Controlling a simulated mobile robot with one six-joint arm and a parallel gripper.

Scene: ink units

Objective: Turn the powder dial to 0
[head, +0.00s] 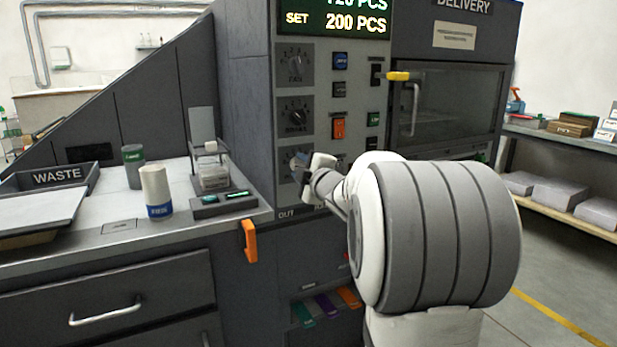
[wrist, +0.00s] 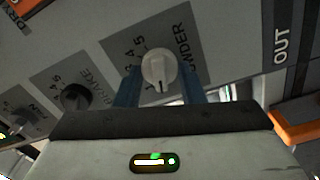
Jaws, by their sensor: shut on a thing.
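The powder dial is a pale round knob (wrist: 159,70) on a dark plate lettered "POWDER" in the wrist view. In the head view its plate (head: 285,166) is the lowest of three dial plates, and the knob is largely covered by my gripper. My gripper (wrist: 160,84) has its two blue fingers on either side of the pale knob and is shut on it. It also shows in the head view (head: 304,166), against the panel. The knob's pointer mark faces toward the gripper body in the wrist view; I cannot read which number it marks.
An orange handle (head: 250,241) juts out below the panel's left edge. A scale with a jar (head: 214,176) stands on the counter at left.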

